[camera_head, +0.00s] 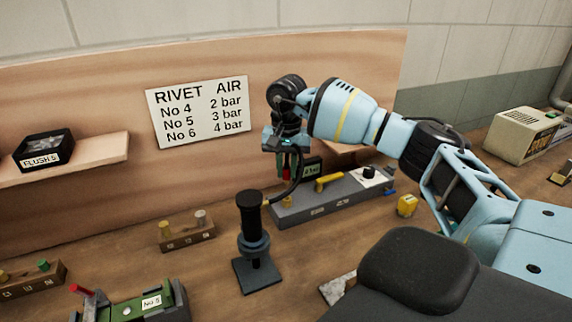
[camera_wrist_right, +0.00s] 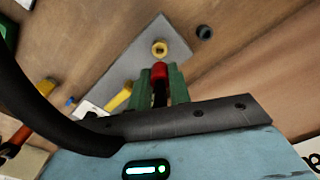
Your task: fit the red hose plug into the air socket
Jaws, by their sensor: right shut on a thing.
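My right gripper (camera_head: 286,170) is shut on the red hose plug (camera_head: 286,174) above the left end of the grey air unit (camera_head: 345,199). In the right wrist view the red plug (camera_wrist_right: 159,71) sits between the green fingers of my gripper (camera_wrist_right: 160,82). A brass ring, which looks like the air socket (camera_wrist_right: 160,48), is on the grey plate just beyond the plug's tip. The two look apart, but the exact gap cannot be told. A black hose (camera_wrist_right: 35,95) curves down at the left. My left gripper is not in view.
The air unit carries a yellow lever (camera_head: 329,181) and a black knob (camera_head: 369,172). A black upright tool on a stand (camera_head: 254,240) is close in front. Wooden blocks (camera_head: 186,234) stand left.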

